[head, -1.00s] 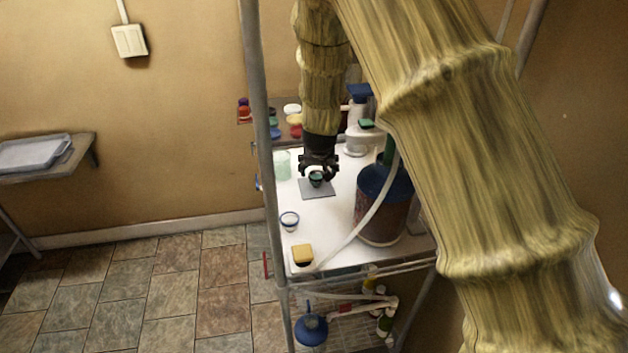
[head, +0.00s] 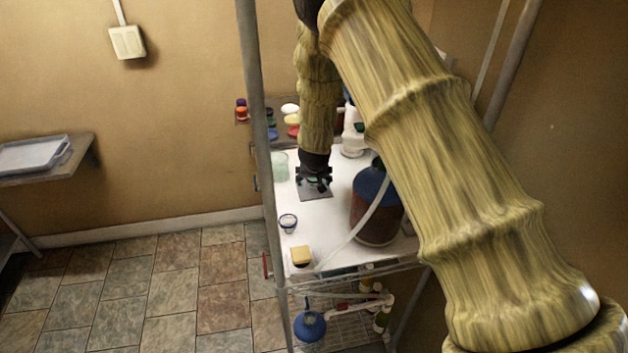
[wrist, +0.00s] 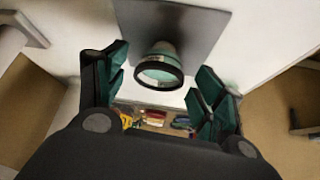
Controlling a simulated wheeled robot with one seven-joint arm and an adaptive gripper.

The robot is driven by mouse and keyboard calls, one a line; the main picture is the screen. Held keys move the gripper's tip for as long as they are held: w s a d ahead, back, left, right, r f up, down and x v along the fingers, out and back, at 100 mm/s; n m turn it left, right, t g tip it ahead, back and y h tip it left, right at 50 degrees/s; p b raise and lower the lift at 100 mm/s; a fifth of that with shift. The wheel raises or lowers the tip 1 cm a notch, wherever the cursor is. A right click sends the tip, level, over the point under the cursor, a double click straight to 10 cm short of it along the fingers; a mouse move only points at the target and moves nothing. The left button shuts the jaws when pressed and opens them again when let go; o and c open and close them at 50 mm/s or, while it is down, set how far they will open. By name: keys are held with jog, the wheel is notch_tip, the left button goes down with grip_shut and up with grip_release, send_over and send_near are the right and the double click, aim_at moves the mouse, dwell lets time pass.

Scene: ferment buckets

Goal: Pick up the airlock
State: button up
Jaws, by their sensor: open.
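The likely airlock (wrist: 160,70) is a small round, cup-like piece with a dark rim and a pale greenish body. In the wrist view it stands on a grey square mat (wrist: 196,28), between and slightly beyond my fingertips. My gripper (wrist: 158,88) is open, with green-padded fingers to either side of the piece and no clear contact. In the head view my gripper (head: 314,178) points down over the grey mat (head: 318,195) on the white shelf top, and mostly hides the piece.
A large dark vessel with a blue top (head: 376,212) stands right of the gripper. A pale green glass (head: 279,166) is close on the left. A grey rack post (head: 262,130) rises at left.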

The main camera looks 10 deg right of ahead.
jog(key=shift+w+f, duration=0.3)
jog(key=shift+f, duration=0.25)
jog(key=c, duration=1.1)
jog(key=shift+r, duration=0.15)
